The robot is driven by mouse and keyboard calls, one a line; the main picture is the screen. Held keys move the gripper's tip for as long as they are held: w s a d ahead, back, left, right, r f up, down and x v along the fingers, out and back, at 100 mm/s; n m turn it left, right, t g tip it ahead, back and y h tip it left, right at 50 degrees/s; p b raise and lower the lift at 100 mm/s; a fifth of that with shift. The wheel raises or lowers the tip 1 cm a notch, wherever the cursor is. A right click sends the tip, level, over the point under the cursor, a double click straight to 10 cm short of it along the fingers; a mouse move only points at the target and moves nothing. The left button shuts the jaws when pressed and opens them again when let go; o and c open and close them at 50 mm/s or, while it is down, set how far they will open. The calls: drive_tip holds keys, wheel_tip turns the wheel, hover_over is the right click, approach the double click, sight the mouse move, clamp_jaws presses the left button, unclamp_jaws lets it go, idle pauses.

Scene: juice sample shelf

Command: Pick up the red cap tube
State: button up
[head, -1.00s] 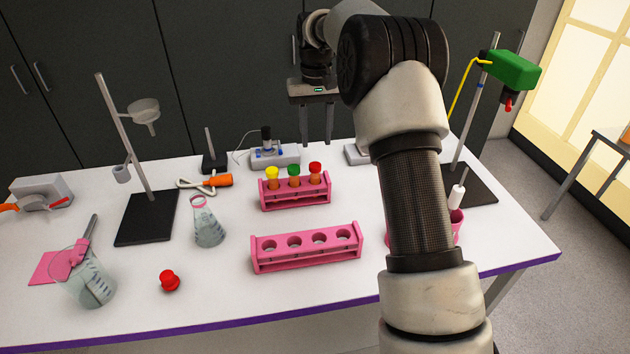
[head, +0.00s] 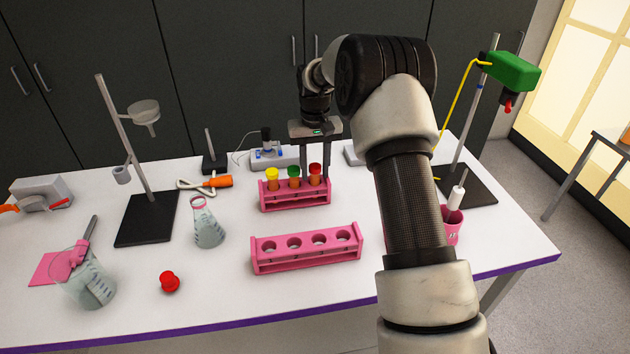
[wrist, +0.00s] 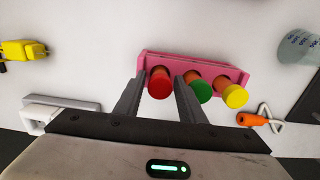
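The red cap tube (head: 315,170) stands upright in the right hole of the back pink rack (head: 296,199), beside the green cap tube (head: 294,171) and the yellow cap tube (head: 272,174). My gripper (head: 316,180) points down at the rack with its fingers apart. In the wrist view, the red cap (wrist: 159,84) shows between the two open fingers (wrist: 158,92). One finger lies between the red cap and the green cap (wrist: 199,90). I cannot tell whether either finger touches the tube.
An empty pink rack (head: 307,258) stands in front. A flask (head: 208,225), a loose red cap (head: 169,281) and a beaker (head: 90,283) are to the left. A pink cup (head: 452,228) and a stand (head: 470,186) are to the right.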

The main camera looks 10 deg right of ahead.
drive_tip(key=c, duration=0.8)
drive_tip(key=shift+r, duration=0.15)
